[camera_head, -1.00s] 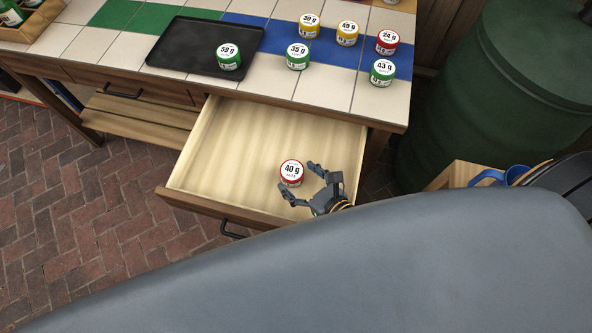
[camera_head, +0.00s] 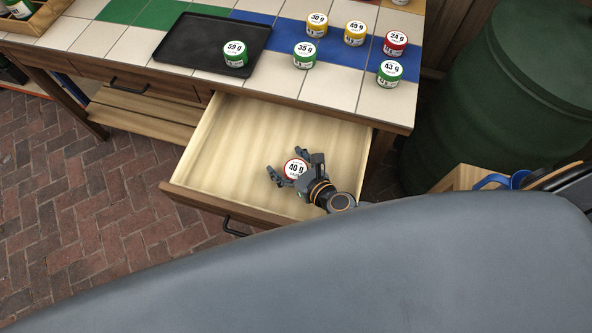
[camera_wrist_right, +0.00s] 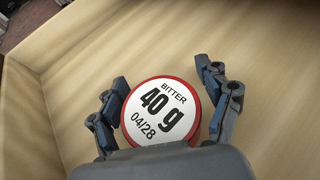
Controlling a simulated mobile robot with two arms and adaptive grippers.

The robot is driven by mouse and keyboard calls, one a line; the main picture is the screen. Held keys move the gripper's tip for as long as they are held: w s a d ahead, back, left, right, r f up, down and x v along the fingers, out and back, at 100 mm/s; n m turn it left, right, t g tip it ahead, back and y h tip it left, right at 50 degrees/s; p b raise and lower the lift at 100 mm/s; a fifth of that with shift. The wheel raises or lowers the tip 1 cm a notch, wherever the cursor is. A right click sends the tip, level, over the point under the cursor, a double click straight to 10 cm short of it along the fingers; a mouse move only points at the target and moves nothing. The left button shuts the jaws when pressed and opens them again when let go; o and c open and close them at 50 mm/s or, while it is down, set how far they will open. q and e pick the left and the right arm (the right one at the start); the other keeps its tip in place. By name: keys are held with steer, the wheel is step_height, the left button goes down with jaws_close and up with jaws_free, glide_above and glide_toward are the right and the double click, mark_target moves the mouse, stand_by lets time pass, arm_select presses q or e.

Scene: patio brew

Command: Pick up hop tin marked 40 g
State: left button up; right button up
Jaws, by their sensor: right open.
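The hop tin marked 40 g (camera_head: 294,169) stands in the open drawer (camera_head: 225,135), with a white lid label and a red rim. In the right wrist view the tin (camera_wrist_right: 160,112) reads "BITTER 40 g 04/28". My right gripper (camera_head: 290,167) is open, with its fingers on either side of the tin. In the right wrist view the gripper (camera_wrist_right: 166,100) shows a small gap beside each finger, and the palm hides the tin's near edge. My left gripper is not in view.
A black tray (camera_head: 212,48) on the tiled counter holds a green tin marked 59 g (camera_head: 236,54). Several other green, yellow and red tins stand to its right. The drawer's front wall (camera_head: 215,202) is near my arm. A green barrel (camera_head: 490,110) stands at right.

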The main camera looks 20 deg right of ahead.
steer(key=c, duration=1.3)
steer(key=shift+c, duration=0.4)
